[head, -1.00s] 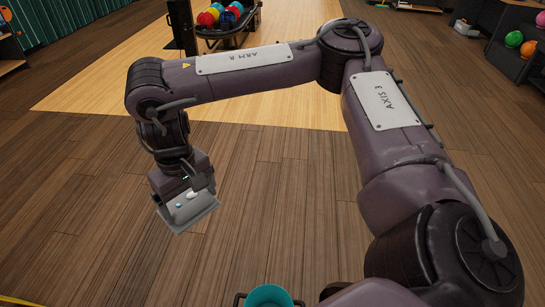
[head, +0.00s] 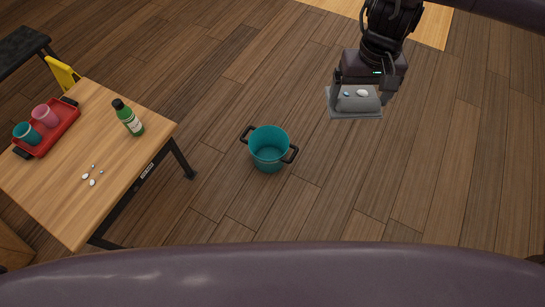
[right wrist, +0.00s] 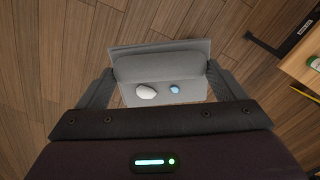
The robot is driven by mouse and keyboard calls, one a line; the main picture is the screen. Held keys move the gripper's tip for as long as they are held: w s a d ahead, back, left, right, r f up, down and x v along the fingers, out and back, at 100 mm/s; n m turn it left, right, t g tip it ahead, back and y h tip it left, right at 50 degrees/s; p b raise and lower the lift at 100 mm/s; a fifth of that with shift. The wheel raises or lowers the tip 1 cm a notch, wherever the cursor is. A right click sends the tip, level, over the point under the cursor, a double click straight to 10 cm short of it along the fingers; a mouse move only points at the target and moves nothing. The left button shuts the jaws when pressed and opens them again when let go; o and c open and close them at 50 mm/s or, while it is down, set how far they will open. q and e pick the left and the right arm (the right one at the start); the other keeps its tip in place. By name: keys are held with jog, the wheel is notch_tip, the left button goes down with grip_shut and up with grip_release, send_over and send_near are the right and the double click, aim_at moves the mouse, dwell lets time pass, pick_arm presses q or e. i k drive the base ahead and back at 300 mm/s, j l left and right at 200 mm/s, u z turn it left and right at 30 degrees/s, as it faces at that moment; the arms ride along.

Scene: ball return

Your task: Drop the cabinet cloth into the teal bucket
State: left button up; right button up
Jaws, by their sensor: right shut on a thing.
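The grey cloth (head: 355,112) is pinched in my right gripper (head: 361,98), which is shut on it. In the right wrist view the cloth (right wrist: 160,68) bulges between the two fingers and spreads out flat beyond them. A white and a small blue lump show against it; I cannot tell if they rest on it. The teal bucket (head: 269,162) stands upright on the floor with two black handles. It looks empty. In the head view the gripper and cloth are above the floor, to the right of and beyond the bucket, apart from it. My left gripper is not in view.
A wooden table (head: 120,170) stands left of the bucket. It holds a red tray (head: 62,128) with a teal and a pink cup, a green bottle (head: 129,118) and several small pale pieces. A dark bench (head: 22,48) is at far left. The floor around the bucket is clear.

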aim_at(269, 151)
jog(key=i+l+u, duration=0.35)
jog(key=i, duration=0.3)
jog(key=i+l+u, duration=0.4)
jog(key=i, duration=0.2)
